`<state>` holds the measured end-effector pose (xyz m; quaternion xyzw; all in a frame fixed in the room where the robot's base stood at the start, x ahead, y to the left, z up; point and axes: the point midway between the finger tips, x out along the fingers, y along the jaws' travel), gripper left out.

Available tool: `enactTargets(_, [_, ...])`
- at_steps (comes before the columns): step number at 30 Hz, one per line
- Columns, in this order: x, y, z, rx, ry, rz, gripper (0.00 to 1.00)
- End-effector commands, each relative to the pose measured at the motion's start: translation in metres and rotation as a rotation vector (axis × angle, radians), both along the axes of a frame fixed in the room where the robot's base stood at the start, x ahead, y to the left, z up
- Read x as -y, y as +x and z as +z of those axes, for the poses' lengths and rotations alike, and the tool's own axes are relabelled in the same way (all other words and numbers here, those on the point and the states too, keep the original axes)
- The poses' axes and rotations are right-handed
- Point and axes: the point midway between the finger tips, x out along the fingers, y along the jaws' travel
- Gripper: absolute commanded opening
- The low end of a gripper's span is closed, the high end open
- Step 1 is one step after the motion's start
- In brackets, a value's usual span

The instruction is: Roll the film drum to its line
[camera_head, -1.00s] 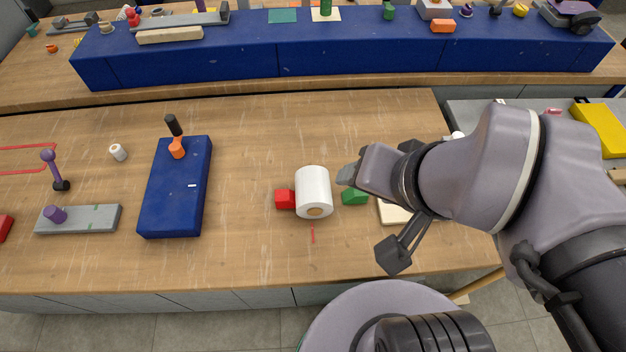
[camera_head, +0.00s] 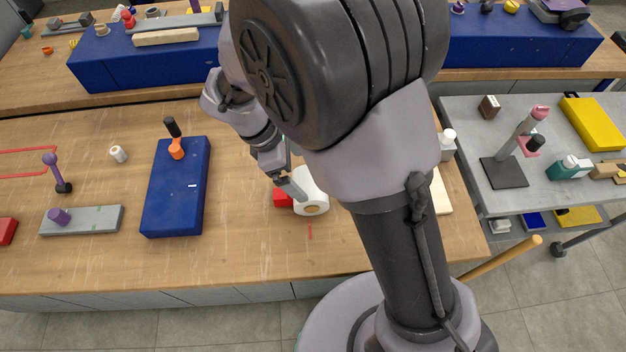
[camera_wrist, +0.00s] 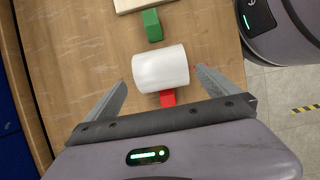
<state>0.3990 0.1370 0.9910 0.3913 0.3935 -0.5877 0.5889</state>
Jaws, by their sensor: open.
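The film drum, a white roll (camera_head: 313,194) with a brown core, lies on its side on the wooden table. It also shows in the wrist view (camera_wrist: 160,69). A short red line (camera_head: 310,231) is on the table just in front of it. My gripper (camera_wrist: 161,79) is open, with its fingers apart on either side of the drum; I cannot tell whether they touch it. In the head view one finger shows over the red block and the drum's left side; the rest is hidden by my arm.
A red block (camera_wrist: 168,98) sits close beside the drum. A green block (camera_wrist: 152,25) lies on its other side, with a pale board (camera_wrist: 130,3) beyond. A blue box (camera_head: 176,195) stands to the left. The table between box and red block is clear.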

Motion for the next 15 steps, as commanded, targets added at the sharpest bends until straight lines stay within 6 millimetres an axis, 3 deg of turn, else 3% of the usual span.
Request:
enactTargets(1, [0.006, -0.001, -0.020, -0.002, -0.001, -0.002, 1.00])
enactTargets(6, [0.024, -0.001, -0.062, -0.001, 0.000, -0.003, 1.00])
enactTargets(10, [0.033, -0.001, -0.082, -0.001, 0.001, -0.004, 1.00])
enactTargets(15, [0.037, 0.000, -0.090, 0.001, 0.003, -0.003, 1.00])
